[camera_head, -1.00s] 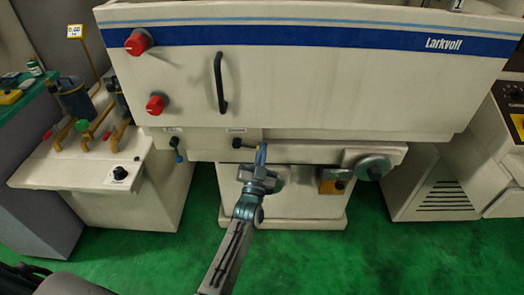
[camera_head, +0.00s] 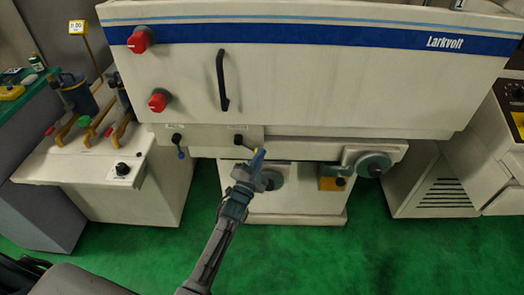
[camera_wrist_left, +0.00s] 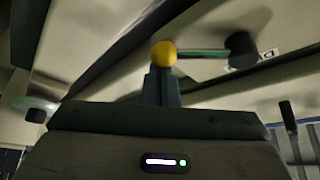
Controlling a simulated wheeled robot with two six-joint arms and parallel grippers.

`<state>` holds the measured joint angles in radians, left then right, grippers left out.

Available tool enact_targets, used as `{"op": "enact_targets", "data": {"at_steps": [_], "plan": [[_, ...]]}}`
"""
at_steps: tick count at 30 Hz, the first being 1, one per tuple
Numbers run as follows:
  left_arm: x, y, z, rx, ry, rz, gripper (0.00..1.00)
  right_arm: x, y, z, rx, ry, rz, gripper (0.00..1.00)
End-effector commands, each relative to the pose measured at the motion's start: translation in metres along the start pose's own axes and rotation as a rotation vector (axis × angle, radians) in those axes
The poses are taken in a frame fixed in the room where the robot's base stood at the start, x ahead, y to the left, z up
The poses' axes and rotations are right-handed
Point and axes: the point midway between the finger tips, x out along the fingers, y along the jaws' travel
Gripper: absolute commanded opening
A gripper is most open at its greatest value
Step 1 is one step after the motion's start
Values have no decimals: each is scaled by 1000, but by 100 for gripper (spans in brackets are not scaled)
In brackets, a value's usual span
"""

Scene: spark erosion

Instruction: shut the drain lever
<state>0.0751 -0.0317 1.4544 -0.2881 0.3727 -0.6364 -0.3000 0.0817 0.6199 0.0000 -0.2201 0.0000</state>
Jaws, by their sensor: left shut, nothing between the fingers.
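The lever with a yellow ball knob (camera_wrist_left: 164,54) has a dark round hub (camera_wrist_left: 241,50) and a thin rod. It sits on the front of the white machine, and in the head view its hub (camera_head: 238,140) lies under a small label that I cannot read. My left gripper (camera_head: 259,158) is shut and empty, just below the knob end of this lever. In the left wrist view the closed fingertips (camera_wrist_left: 162,80) come up right under the yellow knob; I cannot tell whether they touch it. My right gripper is not in view.
A second lever with a blue tip (camera_head: 180,153) hangs to the left. Two red knobs (camera_head: 141,39) and a black handle (camera_head: 222,80) are higher on the machine front. A grey-green handwheel (camera_head: 373,164) is at right. Green floor (camera_head: 300,255) lies open in front.

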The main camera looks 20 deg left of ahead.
Motion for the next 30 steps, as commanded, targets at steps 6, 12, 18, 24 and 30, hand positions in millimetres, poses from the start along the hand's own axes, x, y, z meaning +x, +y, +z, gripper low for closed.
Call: {"op": "enact_targets", "data": {"at_steps": [6, 12, 18, 24, 30], "plan": [[-6, -1, 12, 184, 0, 99, 0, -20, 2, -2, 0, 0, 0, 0], [-14, 0, 26, 350, 0, 188, 0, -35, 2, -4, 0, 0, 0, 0], [-21, 0, 40, 445, -1, 239, 0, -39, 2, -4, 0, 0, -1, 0], [-27, -3, 50, 443, 0, 238, 0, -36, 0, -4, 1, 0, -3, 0], [-30, -7, 55, 441, 1, 236, 0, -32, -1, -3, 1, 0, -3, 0]]}}
